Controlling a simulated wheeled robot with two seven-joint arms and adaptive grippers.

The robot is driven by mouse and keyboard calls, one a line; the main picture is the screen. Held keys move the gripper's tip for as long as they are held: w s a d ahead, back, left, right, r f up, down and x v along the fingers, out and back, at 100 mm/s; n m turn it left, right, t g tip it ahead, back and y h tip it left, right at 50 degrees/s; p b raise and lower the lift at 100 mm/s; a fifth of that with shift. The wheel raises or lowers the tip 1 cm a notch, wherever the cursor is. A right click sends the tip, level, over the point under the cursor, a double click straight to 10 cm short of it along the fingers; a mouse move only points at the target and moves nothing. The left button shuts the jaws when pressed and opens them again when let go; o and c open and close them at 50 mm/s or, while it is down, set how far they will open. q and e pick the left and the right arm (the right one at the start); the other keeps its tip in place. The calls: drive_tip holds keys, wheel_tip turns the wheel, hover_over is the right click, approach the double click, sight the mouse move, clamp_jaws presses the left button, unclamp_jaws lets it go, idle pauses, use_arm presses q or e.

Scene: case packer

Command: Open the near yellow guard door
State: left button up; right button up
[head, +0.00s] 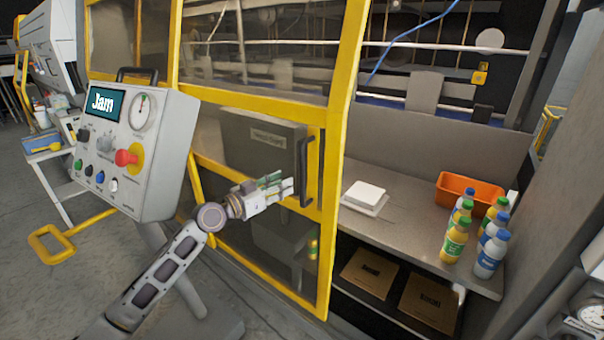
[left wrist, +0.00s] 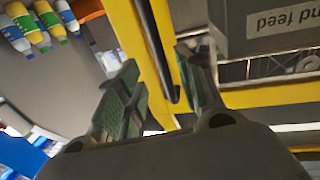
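The near yellow guard door (head: 333,120) has a yellow frame with see-through panels and stands at the centre of the head view. Its dark upright handle (head: 306,170) is on the right side of the door. My left gripper (head: 287,187) is just left of the handle's lower part, its fingers pointing at it. In the left wrist view the two green-padded fingers are apart, and the dark handle (left wrist: 157,45) shows in line with the gap between them. I cannot tell whether they touch it. My right gripper is not in view.
A grey control box (head: 135,150) reading "Jam" stands left of my left arm. Right of the door, a grey shelf (head: 400,225) holds a white stack (head: 365,197), an orange bin (head: 470,188) and several bottles (head: 456,240). Flat brown cartons (head: 369,273) lie below.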

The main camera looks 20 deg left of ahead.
use_arm(q)
drive_tip(key=shift+p+x, duration=1.1)
drive_tip(key=shift+x, duration=3.4)
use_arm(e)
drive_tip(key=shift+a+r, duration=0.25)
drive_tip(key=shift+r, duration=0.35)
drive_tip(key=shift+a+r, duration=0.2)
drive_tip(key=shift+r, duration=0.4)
use_arm(q)
clamp_jaws()
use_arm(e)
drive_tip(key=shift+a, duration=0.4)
